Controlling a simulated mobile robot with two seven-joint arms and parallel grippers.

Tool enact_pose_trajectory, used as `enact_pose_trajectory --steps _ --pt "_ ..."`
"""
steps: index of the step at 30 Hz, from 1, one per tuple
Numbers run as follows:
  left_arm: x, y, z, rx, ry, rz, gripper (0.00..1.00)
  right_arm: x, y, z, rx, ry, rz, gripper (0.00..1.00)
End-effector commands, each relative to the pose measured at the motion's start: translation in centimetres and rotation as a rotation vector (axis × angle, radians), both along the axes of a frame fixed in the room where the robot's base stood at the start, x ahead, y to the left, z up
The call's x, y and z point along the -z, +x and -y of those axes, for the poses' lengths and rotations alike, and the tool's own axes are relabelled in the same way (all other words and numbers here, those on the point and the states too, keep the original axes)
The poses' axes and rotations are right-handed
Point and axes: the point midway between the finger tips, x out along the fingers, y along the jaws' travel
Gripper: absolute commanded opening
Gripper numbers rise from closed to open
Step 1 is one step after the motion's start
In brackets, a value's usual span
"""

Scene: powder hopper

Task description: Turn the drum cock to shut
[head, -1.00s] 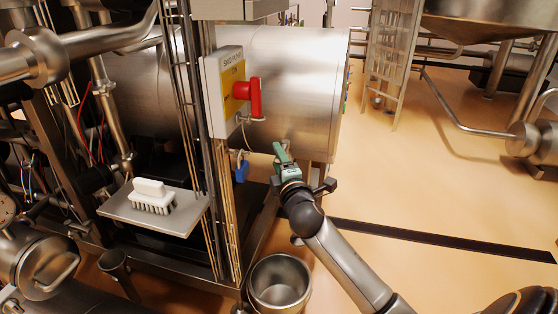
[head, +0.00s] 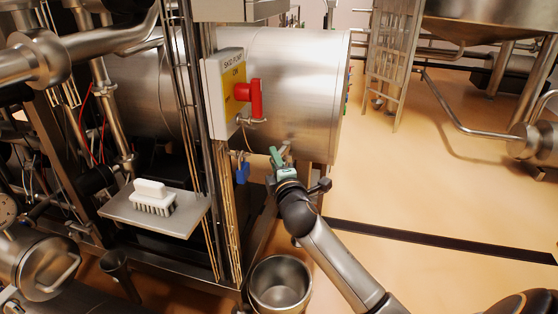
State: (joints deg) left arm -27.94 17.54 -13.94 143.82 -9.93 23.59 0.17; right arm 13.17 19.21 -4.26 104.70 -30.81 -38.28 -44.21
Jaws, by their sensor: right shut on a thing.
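The steel drum (head: 290,85) lies on its side behind the frame, in the middle of the view. My right gripper (head: 279,155), with green fingers, is at the drum's lower front edge. It is shut on the drum cock, which is small and mostly hidden by the fingers and wrist. I cannot make out the angle of the cock's handle. My left gripper is not in view.
A switch box (head: 224,95) with a red handle (head: 256,98) stands left of my gripper, with a blue padlock (head: 242,171) below it. A steel bucket (head: 280,284) stands on the floor below. A brush (head: 152,198) lies on a shelf (head: 120,208).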

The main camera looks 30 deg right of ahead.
Motion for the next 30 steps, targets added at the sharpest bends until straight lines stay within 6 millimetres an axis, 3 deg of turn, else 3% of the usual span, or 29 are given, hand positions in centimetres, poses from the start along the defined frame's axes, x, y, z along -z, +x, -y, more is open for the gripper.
enact_pose_trajectory --steps 30 --pt "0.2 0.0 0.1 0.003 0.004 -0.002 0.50 -0.1 2.3 -1.4 -0.014 0.002 0.005 0.00"
